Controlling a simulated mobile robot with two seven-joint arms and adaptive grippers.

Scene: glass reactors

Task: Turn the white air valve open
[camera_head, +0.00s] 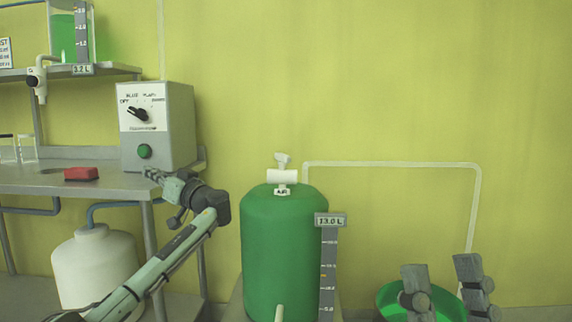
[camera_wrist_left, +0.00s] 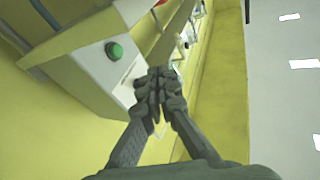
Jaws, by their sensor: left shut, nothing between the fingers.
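The white air valve (camera_head: 282,176) sits on top of a green tank (camera_head: 280,245) in the head view. Its small handle stands up above the white body, and a label reading "AIR" is below it. My left gripper (camera_head: 153,175) is shut and empty, left of the valve and apart from it, just below the front of a grey control box. My right gripper (camera_head: 440,264) is open and empty at the lower right, apart from the valve.
The control box (camera_head: 178,125), with a black knob and green button, stands on a metal bench (camera_head: 100,184) beside a red block (camera_head: 81,174). A green bowl (camera_head: 390,296) is near the right gripper.

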